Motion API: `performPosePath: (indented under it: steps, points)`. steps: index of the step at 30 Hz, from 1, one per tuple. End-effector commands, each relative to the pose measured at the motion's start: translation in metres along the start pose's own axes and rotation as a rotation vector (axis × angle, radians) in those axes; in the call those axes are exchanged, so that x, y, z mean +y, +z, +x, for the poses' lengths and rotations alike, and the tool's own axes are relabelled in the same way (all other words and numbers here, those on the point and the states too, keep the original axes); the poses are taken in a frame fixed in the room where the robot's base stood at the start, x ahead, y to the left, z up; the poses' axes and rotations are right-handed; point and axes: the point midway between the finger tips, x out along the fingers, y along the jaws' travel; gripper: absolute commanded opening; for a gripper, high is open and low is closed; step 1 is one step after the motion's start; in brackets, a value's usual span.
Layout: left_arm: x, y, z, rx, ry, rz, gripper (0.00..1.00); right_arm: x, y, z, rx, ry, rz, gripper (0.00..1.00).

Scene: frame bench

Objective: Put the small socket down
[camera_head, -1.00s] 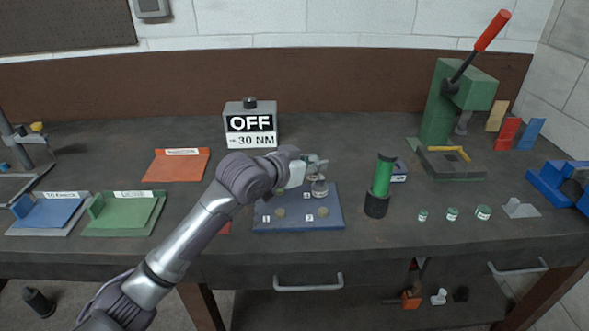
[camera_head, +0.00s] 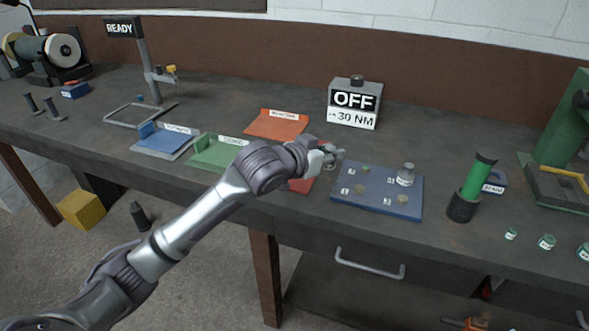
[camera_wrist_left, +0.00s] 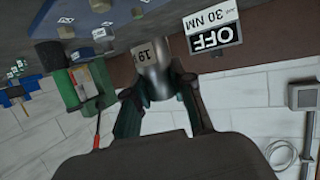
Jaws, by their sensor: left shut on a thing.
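My left gripper (camera_head: 333,156) is shut on a silver socket (camera_wrist_left: 153,75) marked 19, seen in the left wrist view. In the head view the held socket is small and partly hidden by the fingers. The gripper hangs near the back left corner of the blue socket tray (camera_head: 348,204), whose pads are numbered. Another silver socket (camera_head: 405,174) stands upright at the tray's back right. My right gripper is not in view.
A grey box reading OFF, 30 NM (camera_head: 354,103) stands behind the tray. An orange tray (camera_head: 276,124), a green tray (camera_head: 216,152) and a blue tray (camera_head: 166,140) lie to the left. A green-handled tool (camera_head: 479,178) stands upright to the right.

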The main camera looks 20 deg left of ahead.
Motion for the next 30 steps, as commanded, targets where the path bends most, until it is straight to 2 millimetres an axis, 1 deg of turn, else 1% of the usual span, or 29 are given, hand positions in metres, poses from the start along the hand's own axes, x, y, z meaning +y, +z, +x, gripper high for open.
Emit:
performPosePath:
  steps: [1, 6, 9, 12, 16, 21, 24, 30]
  points:
    - [-0.016, 0.008, 0.001, -0.005, -0.007, -0.001, 0.0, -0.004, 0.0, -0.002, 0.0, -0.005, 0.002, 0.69]
    - [-0.053, 0.03, 0.005, -0.004, -0.005, -0.001, 0.0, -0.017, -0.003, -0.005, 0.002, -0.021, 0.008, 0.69]
    - [-0.069, 0.04, 0.008, -0.003, -0.004, 0.0, 0.0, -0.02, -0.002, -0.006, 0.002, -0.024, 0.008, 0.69]
    - [-0.078, 0.046, 0.009, -0.001, -0.001, 0.0, 0.0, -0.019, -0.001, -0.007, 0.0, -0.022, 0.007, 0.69]
    - [-0.082, 0.053, 0.011, -0.001, 0.0, 0.0, 0.0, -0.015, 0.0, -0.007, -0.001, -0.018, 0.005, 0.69]
    - [-0.082, 0.077, 0.02, -0.002, 0.001, -0.002, 0.0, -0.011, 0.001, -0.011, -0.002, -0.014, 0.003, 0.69]
    - [-0.082, 0.085, 0.023, 0.0, 0.0, 0.0, 0.0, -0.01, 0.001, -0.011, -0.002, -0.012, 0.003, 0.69]
    - [-0.082, 0.086, 0.023, 0.002, 0.0, 0.001, 0.0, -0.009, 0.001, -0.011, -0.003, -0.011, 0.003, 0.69]
